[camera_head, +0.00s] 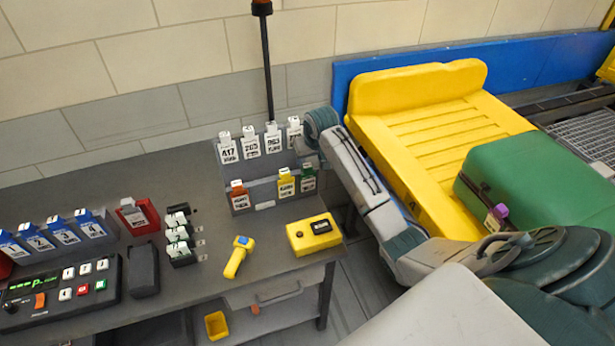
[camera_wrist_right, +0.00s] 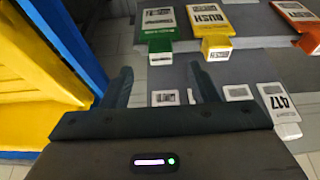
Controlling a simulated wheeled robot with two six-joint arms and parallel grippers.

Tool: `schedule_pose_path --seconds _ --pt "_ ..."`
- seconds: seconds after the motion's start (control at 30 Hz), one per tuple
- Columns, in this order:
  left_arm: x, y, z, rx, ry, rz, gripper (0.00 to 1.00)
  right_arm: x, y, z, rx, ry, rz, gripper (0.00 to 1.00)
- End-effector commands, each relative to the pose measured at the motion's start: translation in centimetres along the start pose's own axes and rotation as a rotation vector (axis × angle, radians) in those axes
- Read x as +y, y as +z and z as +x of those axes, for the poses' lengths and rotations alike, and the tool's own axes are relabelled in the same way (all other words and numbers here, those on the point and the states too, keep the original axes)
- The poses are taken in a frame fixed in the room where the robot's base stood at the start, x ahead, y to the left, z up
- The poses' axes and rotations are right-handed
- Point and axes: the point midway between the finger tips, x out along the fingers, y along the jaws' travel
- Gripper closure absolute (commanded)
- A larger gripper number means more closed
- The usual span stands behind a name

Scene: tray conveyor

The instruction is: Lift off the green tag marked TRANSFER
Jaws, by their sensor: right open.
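The green tag (camera_head: 308,180) hangs at the right end of the lower row on the grey tag rack (camera_head: 240,203); its lettering is too small to read. In the right wrist view the green tag (camera_wrist_right: 160,46) shows at the top, beyond the fingertips, with a white label on it. My right gripper (camera_wrist_right: 161,69) is open, with nothing between its fingers and apart from the green tag. In the head view my right arm reaches in from the right to the rack's right end, and its fingers are hard to make out. My left gripper is not in view.
Beside the green tag hang a yellow RUSH tag (camera_wrist_right: 208,25) and an orange tag (camera_wrist_right: 300,20). White tags (camera_wrist_right: 278,102) fill the upper row. A yellow device (camera_head: 314,235) and a yellow scanner (camera_head: 238,257) lie in front. A yellow tray (camera_head: 415,85) stands right.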

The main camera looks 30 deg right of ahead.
Motion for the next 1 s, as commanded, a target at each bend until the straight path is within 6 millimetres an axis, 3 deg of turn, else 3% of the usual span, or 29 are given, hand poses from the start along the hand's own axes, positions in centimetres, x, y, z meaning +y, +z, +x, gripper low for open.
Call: schedule_pose_path --seconds 0.03,0.13,0.3,0.57,0.87,1.0 --pt "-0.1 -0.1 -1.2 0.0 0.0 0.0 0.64 -0.1 0.1 0.3 -0.006 -0.001 0.0 0.45" --pt "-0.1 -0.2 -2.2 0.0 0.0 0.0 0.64 -0.1 0.2 1.7 -0.006 0.001 0.001 0.45" --pt "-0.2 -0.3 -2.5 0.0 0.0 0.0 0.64 -0.1 0.2 3.6 -0.003 0.0 0.0 0.45" --pt "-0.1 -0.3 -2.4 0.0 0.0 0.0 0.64 -0.1 0.2 4.0 0.0 0.0 -0.001 0.45" --pt "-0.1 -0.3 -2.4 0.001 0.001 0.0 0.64 -0.1 0.2 4.0 0.0 0.0 0.0 1.0" --pt "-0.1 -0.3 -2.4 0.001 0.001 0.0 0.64 -0.1 0.2 4.0 0.0 0.0 0.0 1.0"
